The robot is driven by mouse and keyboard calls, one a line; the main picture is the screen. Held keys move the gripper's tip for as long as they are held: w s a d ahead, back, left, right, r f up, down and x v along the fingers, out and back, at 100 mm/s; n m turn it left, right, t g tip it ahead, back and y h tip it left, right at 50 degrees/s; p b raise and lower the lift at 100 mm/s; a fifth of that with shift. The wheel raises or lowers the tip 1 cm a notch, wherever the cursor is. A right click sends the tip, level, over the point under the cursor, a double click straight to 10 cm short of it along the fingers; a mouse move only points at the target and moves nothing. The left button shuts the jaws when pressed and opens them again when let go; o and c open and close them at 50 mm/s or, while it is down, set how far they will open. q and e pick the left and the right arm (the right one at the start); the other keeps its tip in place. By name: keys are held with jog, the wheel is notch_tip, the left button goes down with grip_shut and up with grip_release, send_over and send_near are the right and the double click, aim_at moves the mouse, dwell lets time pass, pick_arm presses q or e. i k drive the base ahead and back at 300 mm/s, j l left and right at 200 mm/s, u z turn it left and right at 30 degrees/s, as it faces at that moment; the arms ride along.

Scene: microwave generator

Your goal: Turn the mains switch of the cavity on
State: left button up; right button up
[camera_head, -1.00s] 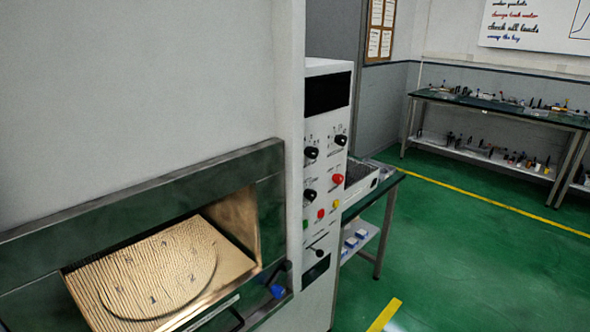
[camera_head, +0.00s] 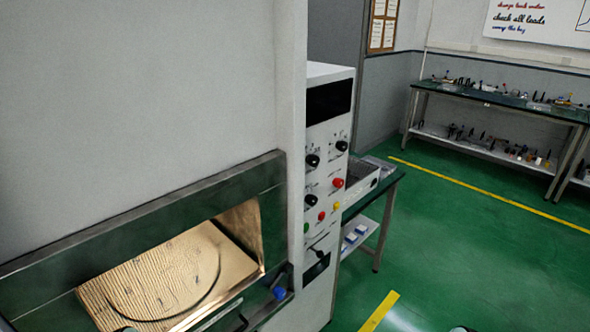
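The microwave cavity (camera_head: 60,238) is at the lower left, open at the front, with a lit, gold-coloured inside. To its right stands a tall white control panel (camera_head: 331,134) with a dark display at the top. The panel has black knobs, red, green and yellow buttons, and a small black lever-like switch (camera_head: 318,252) low down. Which control is the mains switch I cannot read, nor whether it is on. Neither gripper can be made out. Only small pale shapes show at the bottom edge, too little to identify.
A blue-tipped handle (camera_head: 280,293) sticks out at the cavity's lower right corner. A green-topped table (camera_head: 384,186) with a tray stands behind the panel. A workbench (camera_head: 500,104) with tools is at the back right. The green floor (camera_head: 470,225) right of the panel is clear.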

aim_at(338, 183)
jog(key=i+l+u, duration=0.3)
jog(key=i+l, duration=0.15)
jog(key=l, duration=0.25)
jog(key=i+l+u, duration=0.15)
jog(key=l, duration=0.25)
jog(key=i, duration=0.05)
